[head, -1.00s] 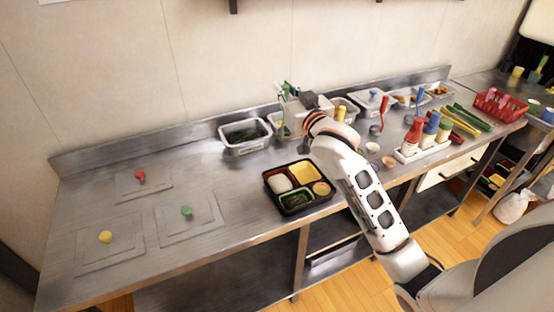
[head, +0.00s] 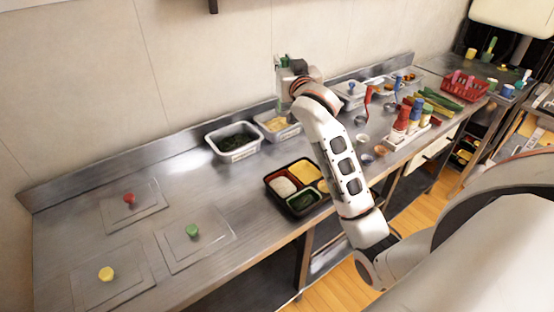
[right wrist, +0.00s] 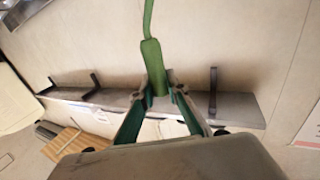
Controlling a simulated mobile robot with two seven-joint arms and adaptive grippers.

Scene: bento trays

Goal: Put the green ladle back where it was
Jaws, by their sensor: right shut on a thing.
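My right gripper (head: 282,66) is raised above the back of the counter, near the wall. In the right wrist view, its green-lined fingers (right wrist: 158,92) are shut on the green handle of the ladle (right wrist: 152,68). The handle's thin stem runs up out of that picture, so the ladle's bowl is hidden. In the head view, the ladle is too small and close to the green fingers to make out clearly. My left gripper is not in view.
A bin of dark greens (head: 232,154) and a bin of yellowish food (head: 262,119) stand below the gripper. A bento tray (head: 270,199) sits at the counter's front edge. Bottles (head: 401,123) stand to the right. A wall shelf (right wrist: 236,108) with dark brackets shows in the wrist view.

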